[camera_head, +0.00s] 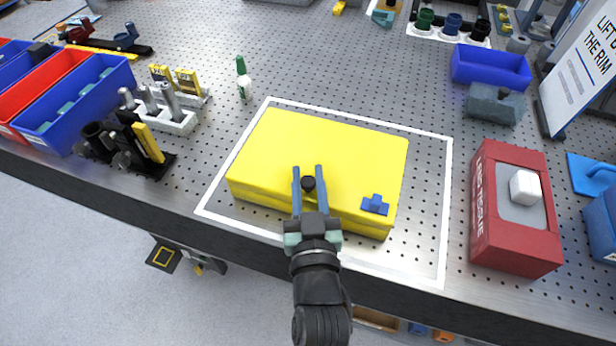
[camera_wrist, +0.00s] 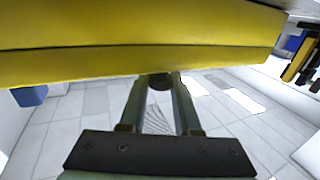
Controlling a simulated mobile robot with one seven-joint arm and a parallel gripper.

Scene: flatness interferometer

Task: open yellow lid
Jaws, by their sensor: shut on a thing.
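The yellow lid (camera_head: 330,145) tops a yellow case on the bench, inside a white outlined rectangle. It lies flat, with a thin seam between it and the yellow base (camera_head: 260,197) below. A black knob (camera_head: 308,184) is at its near edge. My gripper (camera_head: 308,173) reaches in from the front, its two blue-grey fingers on either side of the knob and shut on it. In the wrist view the knob (camera_wrist: 160,82) shows between the fingertips (camera_wrist: 160,79), beside the yellow case (camera_wrist: 140,55).
A small green-capped bottle (camera_head: 243,80) stands behind left. A black tool stand (camera_head: 125,145) and blue and red bins (camera_head: 75,105) are at left. The bench behind the case is mostly clear.

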